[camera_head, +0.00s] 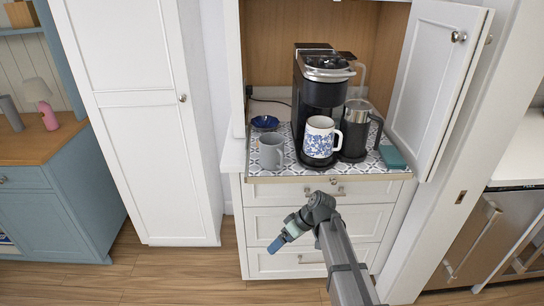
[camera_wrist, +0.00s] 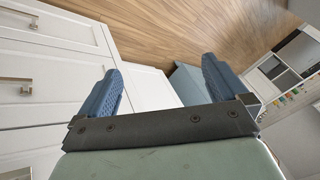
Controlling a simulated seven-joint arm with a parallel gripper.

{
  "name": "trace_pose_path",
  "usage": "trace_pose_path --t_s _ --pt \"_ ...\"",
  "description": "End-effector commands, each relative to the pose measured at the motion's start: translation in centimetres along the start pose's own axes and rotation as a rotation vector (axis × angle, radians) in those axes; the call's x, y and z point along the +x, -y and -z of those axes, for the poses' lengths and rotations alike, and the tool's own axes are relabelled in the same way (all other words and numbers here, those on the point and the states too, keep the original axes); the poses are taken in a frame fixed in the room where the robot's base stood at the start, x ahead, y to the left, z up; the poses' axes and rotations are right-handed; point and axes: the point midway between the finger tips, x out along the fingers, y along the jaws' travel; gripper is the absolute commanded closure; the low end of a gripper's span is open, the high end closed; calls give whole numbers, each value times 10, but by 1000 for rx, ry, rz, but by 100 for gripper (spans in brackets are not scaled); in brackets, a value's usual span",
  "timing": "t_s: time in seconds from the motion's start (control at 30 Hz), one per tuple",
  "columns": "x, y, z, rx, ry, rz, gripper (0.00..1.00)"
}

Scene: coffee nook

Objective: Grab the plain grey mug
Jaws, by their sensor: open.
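The plain grey mug (camera_head: 271,151) stands upright on the patterned tray (camera_head: 289,172), at its left side in the head view, with its handle toward the left. A white mug with a blue floral pattern (camera_head: 319,139) stands to its right, at the coffee maker. My gripper (camera_head: 274,246) is below and in front of the counter, well apart from the grey mug. In the wrist view my gripper (camera_wrist: 160,88) has its two blue fingers spread, with nothing between them. The wrist view shows drawers and floor, and no mug.
A black coffee maker (camera_head: 311,88) stands behind the mugs. A dark French press (camera_head: 356,130) and a teal box (camera_head: 393,157) are to the right. A blue bowl (camera_head: 265,123) is behind the grey mug. An open cabinet door (camera_head: 437,80) bounds the right side; drawers (camera_head: 272,222) lie below the tray.

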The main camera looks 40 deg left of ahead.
Motion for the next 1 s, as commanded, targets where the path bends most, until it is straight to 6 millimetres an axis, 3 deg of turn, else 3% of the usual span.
trace_pose_path --t_s 0.03,0.2,0.5,0.7,0.83,1.0 --pt "-5 15 29 -59 -14 11 0" --pt "-24 72 107 -248 -62 52 0" --pt "-65 185 217 -546 -139 117 0" --pt "-100 251 270 -692 -173 134 0" --pt "-123 272 290 -735 -177 124 0" --pt "-154 280 309 -734 -164 81 0"
